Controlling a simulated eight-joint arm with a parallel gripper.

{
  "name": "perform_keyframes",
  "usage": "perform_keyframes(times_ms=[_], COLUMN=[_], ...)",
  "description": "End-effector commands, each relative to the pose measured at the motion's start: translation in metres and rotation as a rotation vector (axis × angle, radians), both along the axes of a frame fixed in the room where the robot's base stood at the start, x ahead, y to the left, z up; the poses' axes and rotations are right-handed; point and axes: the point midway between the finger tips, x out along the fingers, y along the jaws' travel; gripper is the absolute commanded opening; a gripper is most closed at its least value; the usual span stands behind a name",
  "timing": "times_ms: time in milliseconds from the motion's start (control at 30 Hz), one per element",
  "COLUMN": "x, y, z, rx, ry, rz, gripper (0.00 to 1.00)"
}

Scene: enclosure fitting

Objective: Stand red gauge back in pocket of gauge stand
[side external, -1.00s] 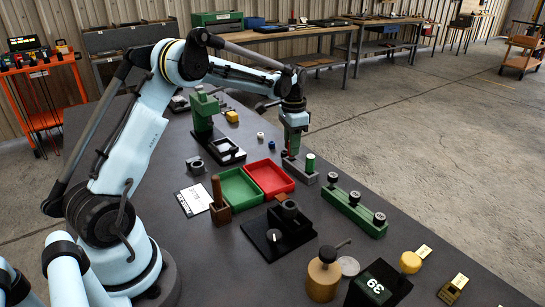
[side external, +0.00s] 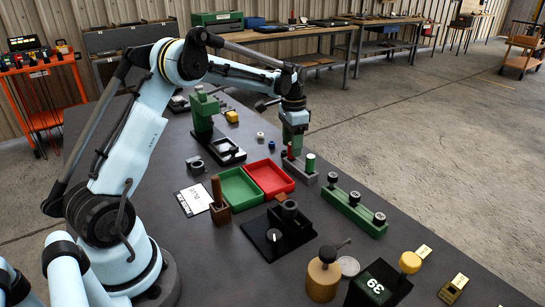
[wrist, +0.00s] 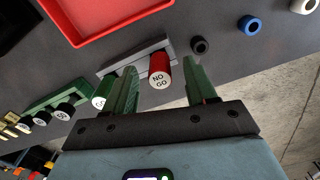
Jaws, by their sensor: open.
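The red gauge (wrist: 159,72), with a NO GO end face, stands in the grey gauge stand (wrist: 118,62) in the wrist view. It also shows just under my gripper in the side view (side external: 291,153), upright at the left end of the stand (side external: 304,175). The green gauge (side external: 310,162) stands at the stand's other end. My gripper (wrist: 163,76) is open, with one green finger on each side of the red gauge and gaps visible in the wrist view. The foot of the red gauge inside its pocket is hidden.
A red tray (side external: 271,178) and a green tray (side external: 239,189) lie left of the stand. Small blue (wrist: 249,24) and dark rings lie nearby. The bench edge is close behind.

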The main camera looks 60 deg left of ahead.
Motion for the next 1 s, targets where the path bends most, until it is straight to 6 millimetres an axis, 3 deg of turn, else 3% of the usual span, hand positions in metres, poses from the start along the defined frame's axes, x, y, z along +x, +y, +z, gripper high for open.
perform_keyframes(times_ms=[300,500,700,1000], x=[-0.001,0.000,0.000,0.000], y=[0.000,0.000,0.000,0.000], z=[0.062,0.092,0.107,0.109], rx=[0.000,0.000,0.000,0.000], ry=[0.000,0.000,0.000,0.000], rz=[0.000,0.000,0.000,0.000], gripper=[0.56,0.56,0.56,0.56])
